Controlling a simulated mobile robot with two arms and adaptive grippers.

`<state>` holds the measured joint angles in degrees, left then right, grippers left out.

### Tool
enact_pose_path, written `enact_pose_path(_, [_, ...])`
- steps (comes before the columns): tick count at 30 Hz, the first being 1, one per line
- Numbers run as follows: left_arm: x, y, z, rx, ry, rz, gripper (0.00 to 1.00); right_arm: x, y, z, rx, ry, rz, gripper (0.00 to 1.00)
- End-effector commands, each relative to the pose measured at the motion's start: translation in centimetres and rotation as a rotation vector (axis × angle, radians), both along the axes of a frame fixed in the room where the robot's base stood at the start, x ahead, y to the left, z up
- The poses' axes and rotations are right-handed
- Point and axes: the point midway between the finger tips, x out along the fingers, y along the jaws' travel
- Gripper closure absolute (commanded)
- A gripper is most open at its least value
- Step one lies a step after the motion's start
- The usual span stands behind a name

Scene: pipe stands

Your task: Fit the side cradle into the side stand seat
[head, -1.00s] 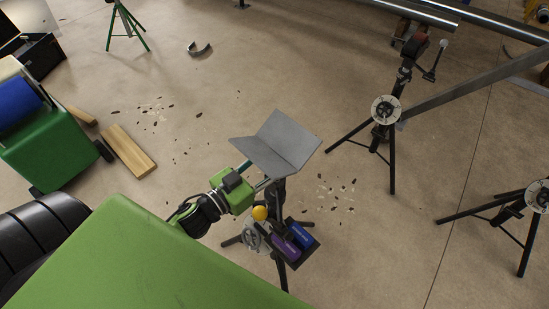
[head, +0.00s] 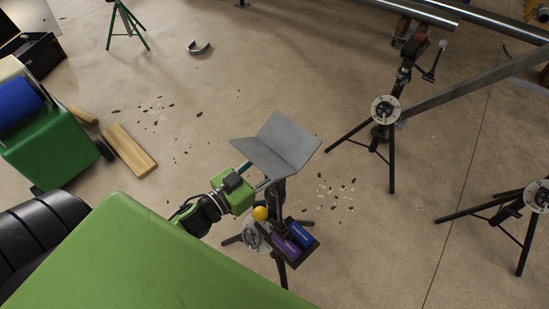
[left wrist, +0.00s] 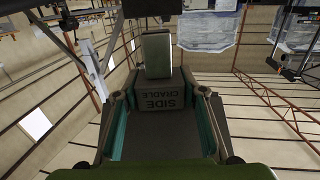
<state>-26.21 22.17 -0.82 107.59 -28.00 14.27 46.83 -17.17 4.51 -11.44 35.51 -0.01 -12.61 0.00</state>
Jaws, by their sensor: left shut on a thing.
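The side cradle is a grey V-shaped plate (head: 276,144) in the middle of the head view. In the left wrist view its block, lettered "SIDE CRADLE" (left wrist: 160,96), sits between the fingers. My left gripper (head: 262,184) is shut on the cradle from the left; its teal-lined fingers also show in the left wrist view (left wrist: 163,112). The black side stand (head: 279,225) stands directly below the cradle in the head view. The seat at its top is largely hidden by the cradle, so I cannot tell whether the cradle is in it. My right gripper is not in view.
The stand carries a yellow knob (head: 260,213) and a tray with a purple can (head: 285,247) and a blue can (head: 300,233). Other tripod stands (head: 386,112) are to the right. A wooden block (head: 130,150) lies left. Floor around the stand is mostly clear.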

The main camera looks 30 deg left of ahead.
Motion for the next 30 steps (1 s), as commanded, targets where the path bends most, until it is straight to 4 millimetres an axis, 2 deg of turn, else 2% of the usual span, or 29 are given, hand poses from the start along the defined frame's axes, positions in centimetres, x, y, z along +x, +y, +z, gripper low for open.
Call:
enact_pose_path(10, [0.1,-0.1,0.2,-0.001,-0.005,-0.002,1.0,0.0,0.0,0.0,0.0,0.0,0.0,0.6])
enact_pose_path(30, [0.1,-0.1,-1.2,-0.002,-0.005,-0.002,1.0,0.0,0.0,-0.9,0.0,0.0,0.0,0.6])
